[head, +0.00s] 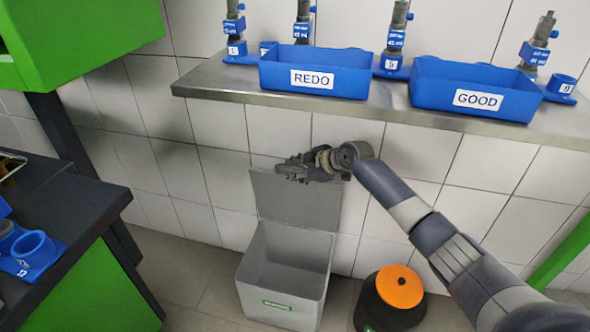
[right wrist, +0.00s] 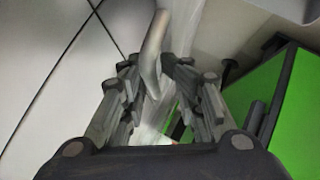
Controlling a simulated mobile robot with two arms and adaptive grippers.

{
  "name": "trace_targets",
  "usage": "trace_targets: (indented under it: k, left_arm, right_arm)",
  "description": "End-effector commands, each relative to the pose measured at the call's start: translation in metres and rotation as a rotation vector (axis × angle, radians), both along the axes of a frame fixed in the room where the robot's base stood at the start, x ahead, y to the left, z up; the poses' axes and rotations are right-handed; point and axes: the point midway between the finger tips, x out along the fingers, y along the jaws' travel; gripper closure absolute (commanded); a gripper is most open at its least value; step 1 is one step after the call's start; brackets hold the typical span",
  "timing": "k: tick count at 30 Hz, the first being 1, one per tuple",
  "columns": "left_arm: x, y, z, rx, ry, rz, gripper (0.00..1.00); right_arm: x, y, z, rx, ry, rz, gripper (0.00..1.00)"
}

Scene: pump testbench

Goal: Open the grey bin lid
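The grey bin (head: 290,285) stands on the floor below the shelf, and I look down into its empty-looking inside. Its grey lid (head: 298,203) is up, standing nearly upright at the bin's back by the tiled wall. My right gripper (head: 290,170) is at the lid's upper edge and hides part of it. In the right wrist view the fingers of this gripper (right wrist: 152,72) are apart, with a pale curved strip between them, perhaps the lid's edge. Whether they touch it is unclear. My left gripper is not in view.
A metal shelf (head: 215,82) above holds blue REDO (head: 340,90) and GOOD (head: 440,110) trays and several pumps. A dark bin with an orange top (head: 399,287) stands right of the grey bin. A dark-topped green bench (head: 75,205) is at left.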

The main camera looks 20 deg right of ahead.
Motion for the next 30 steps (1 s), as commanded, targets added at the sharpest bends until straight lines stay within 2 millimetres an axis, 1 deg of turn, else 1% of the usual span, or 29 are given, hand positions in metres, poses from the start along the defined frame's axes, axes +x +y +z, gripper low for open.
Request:
trace_targets:
  k: [1, 4, 8, 11, 21, 24, 30]
  left_arm:
    - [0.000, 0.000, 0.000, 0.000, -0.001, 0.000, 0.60]
    - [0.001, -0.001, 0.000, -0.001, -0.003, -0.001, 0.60]
    - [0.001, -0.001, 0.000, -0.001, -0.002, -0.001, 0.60]
    - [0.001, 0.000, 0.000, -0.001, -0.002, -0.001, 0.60]
    - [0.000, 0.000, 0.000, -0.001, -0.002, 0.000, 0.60]
    - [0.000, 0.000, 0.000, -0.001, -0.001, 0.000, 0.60]
    - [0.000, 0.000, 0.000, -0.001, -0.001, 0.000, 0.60]
  right_arm:
    - [-0.001, -0.001, -0.002, -0.002, 0.005, -0.001, 0.70]
    - [-0.001, -0.002, -0.001, -0.001, 0.003, -0.001, 0.70]
    - [-0.007, -0.005, 0.005, -0.001, 0.001, -0.001, 0.70]
    - [-0.016, -0.010, 0.013, -0.002, 0.000, -0.001, 0.70]
    - [-0.060, -0.034, 0.052, -0.004, -0.001, 0.000, 0.70]
    - [-0.071, -0.040, 0.062, -0.003, 0.000, -0.002, 0.70]
    - [-0.082, -0.045, 0.072, -0.001, 0.001, 0.000, 0.70]
